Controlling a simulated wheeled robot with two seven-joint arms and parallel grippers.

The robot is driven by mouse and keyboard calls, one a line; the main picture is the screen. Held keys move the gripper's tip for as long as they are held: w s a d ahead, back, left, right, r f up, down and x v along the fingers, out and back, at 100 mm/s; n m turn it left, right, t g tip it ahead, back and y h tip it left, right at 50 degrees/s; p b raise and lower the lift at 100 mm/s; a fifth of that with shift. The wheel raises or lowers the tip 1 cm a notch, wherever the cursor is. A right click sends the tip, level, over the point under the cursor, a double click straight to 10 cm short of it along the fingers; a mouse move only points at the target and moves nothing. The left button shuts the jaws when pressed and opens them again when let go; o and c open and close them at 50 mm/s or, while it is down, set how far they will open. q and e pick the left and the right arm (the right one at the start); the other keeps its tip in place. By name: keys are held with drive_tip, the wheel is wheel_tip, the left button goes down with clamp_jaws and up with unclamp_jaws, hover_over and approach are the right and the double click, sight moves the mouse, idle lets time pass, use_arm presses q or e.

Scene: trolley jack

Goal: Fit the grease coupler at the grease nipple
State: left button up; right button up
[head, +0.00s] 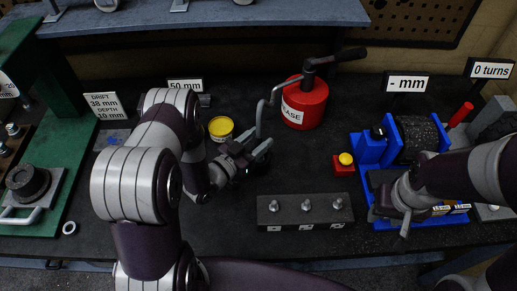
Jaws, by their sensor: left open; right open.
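A red grease can (305,104) with a pump handle stands at the back middle. Its grey hose (263,118) bends down on the can's left, towards my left gripper. The coupler at the hose end is too small to make out. A dark block (305,212) with several small metal fittings lies in front; I cannot tell whether one is the grease nipple. My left gripper (262,152) is open beside the hose's lower end; I cannot tell whether it touches it. My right gripper (399,222) is open in front of the blue fixture (367,149), partly hidden by its own arm.
A yellow-topped tin (221,127) stands just behind my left gripper. A red box with a yellow button (345,163) stands left of the blue fixture. A green press (62,150) fills the left side. The bench between the can and block is clear.

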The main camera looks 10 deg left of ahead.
use_arm(q)
drive_tip(key=shift+w+d+f, duration=0.1)
drive_tip(key=shift+w+d, duration=0.15)
drive_tip(key=shift+w, duration=0.05)
drive_tip(key=shift+a, duration=0.15)
clamp_jaws()
